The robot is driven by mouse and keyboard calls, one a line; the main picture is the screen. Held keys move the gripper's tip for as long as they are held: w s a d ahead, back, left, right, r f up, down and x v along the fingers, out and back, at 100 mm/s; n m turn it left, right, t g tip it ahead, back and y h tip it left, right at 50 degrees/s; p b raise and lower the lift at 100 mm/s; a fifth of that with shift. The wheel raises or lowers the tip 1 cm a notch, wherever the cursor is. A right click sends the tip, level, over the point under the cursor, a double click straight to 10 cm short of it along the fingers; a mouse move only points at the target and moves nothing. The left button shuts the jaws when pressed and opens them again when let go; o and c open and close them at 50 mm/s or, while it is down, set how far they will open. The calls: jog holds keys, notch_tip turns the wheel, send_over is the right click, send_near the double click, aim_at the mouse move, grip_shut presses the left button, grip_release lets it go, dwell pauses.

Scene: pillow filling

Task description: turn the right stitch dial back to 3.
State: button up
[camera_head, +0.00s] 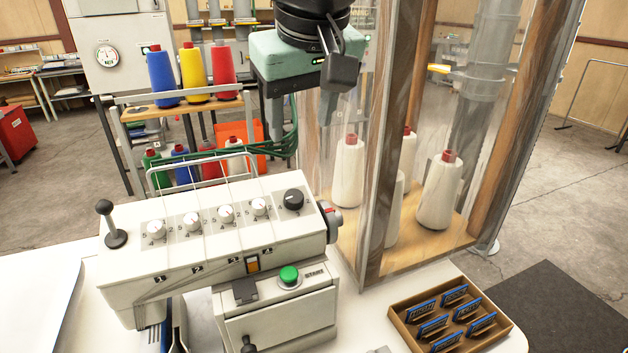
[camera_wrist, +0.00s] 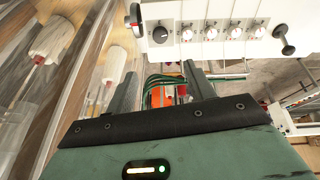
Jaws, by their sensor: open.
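The white sewing machine (camera_head: 215,235) stands at the front, with several small white dials on its sloped top and a larger black dial (camera_head: 293,199) at the right end of the row. The rightmost white dial (camera_head: 259,206) has a red mark; the numbers around it are too small to read surely. In the wrist view the row appears reversed, with the black dial (camera_wrist: 160,35) at the left and that white dial (camera_wrist: 187,35) beside it. My gripper (camera_wrist: 162,90) is open and empty. In the head view it hangs above and behind the machine, apart from the dials.
A clear-walled wooden cabinet (camera_head: 376,150) with white thread cones stands close right of the machine and gripper. A black lever knob (camera_head: 104,207) rises at the machine's left end. A green start button (camera_head: 289,275) and a cardboard tray (camera_head: 403,314) are in front.

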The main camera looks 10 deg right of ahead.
aim_at(294, 195)
jog(key=p+x, duration=0.3)
jog(key=x, duration=1.4)
jog(key=shift+s+p, duration=0.1)
jog(key=shift+p, duration=0.25)
jog(key=shift+c, duration=0.3)
jog(key=c, duration=0.9)
